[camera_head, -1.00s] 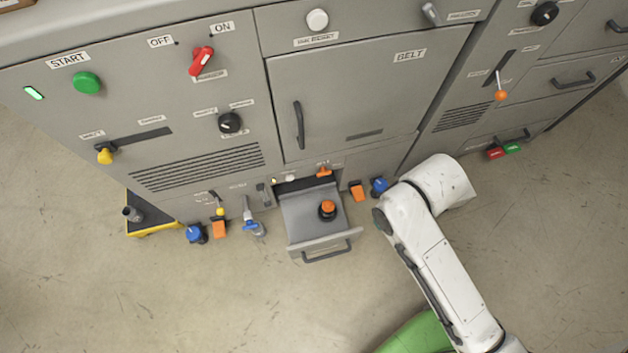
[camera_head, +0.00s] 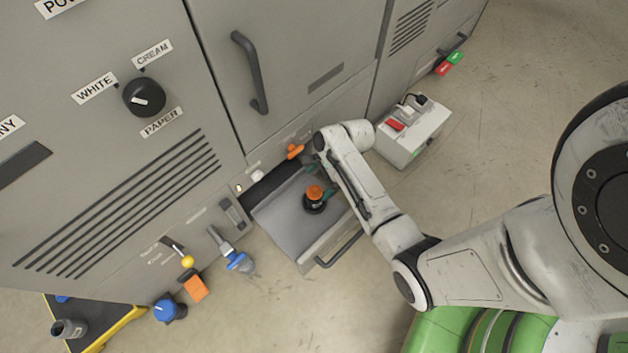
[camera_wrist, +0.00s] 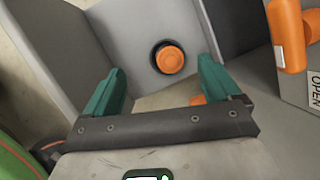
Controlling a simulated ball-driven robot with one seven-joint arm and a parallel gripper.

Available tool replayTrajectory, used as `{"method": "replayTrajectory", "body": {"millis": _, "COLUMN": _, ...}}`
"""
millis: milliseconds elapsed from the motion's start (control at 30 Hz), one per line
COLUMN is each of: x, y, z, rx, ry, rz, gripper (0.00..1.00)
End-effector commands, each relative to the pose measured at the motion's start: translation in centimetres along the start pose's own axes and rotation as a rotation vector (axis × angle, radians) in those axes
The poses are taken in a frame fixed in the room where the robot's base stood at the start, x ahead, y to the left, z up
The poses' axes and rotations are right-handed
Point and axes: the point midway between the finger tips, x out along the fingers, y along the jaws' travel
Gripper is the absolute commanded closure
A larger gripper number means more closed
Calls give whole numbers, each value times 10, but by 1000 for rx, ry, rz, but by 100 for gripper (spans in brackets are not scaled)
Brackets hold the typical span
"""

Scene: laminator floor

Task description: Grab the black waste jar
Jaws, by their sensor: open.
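A black jar (camera_head: 315,205) with an orange lid stands in the open grey drawer (camera_head: 284,228) low on the machine. In the wrist view the jar (camera_wrist: 168,58) shows mostly as its round orange lid with a dark rim, lying between and beyond the fingertips. My gripper (camera_head: 320,180) is over the drawer, right at the jar, with its green fingers partly hidden by my arm. In the wrist view my gripper (camera_wrist: 160,68) is open, its fingers well apart and nothing held between them.
An orange lever (camera_head: 295,151) and a white knob (camera_head: 257,175) sit above the drawer. The drawer's front handle (camera_head: 339,250) faces outward. A grey box with a red switch (camera_head: 396,124) stands right of my arm. A dark grey jar (camera_head: 69,328) stands on a yellow-edged platform at lower left.

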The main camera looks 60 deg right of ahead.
Motion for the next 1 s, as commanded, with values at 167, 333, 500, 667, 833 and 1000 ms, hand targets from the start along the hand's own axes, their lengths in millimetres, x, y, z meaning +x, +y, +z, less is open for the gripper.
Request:
{"method": "replayTrajectory", "body": {"millis": 167, "x": 38, "y": -11, "z": -37, "rx": 242, "ry": -26, "rz": -25, "gripper": 10}}
{"method": "replayTrajectory", "body": {"millis": 333, "x": 49, "y": -14, "z": -47, "rx": 328, "ry": -37, "rz": -31, "gripper": 10}}
{"method": "replayTrajectory", "body": {"millis": 500, "x": 68, "y": -14, "z": -47, "rx": 333, "ry": -37, "rz": -31, "gripper": 10}}
{"method": "replayTrajectory", "body": {"millis": 667, "x": 93, "y": -15, "z": -47, "rx": 331, "ry": -37, "rz": -31, "gripper": 10}}
{"method": "replayTrajectory", "body": {"millis": 833, "x": 105, "y": -15, "z": -46, "rx": 331, "ry": -36, "rz": -32, "gripper": 10}}
{"method": "replayTrajectory", "body": {"millis": 1000, "x": 126, "y": -12, "z": -46, "rx": 331, "ry": -36, "rz": -32, "gripper": 10}}
